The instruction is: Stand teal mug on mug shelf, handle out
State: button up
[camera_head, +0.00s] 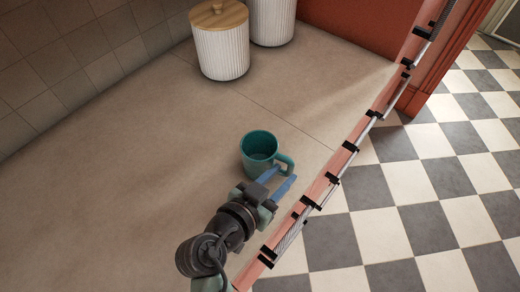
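The teal mug (259,151) stands upright on the beige counter, its open rim facing up. Its handle (287,163) points to the right and slightly toward the front. My gripper (285,174) is just in front of the handle, with its two blue fingers apart and reaching toward it. The fingertips overlap the handle's lower side in the picture; I cannot tell whether they touch it. I cannot make out a mug shelf in this view.
Two white ribbed canisters stand at the back of the counter (160,150), the front one (220,50) with a wooden lid. A reddish counter edge with a metal rail (345,150) runs along the right. The counter left of the mug is clear.

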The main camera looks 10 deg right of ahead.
jog(key=p+x, duration=0.1)
jog(key=x, duration=0.7)
jog(key=shift+r, duration=0.1)
grip_shut()
jog(key=shift+a, duration=0.1)
dwell(1.2)
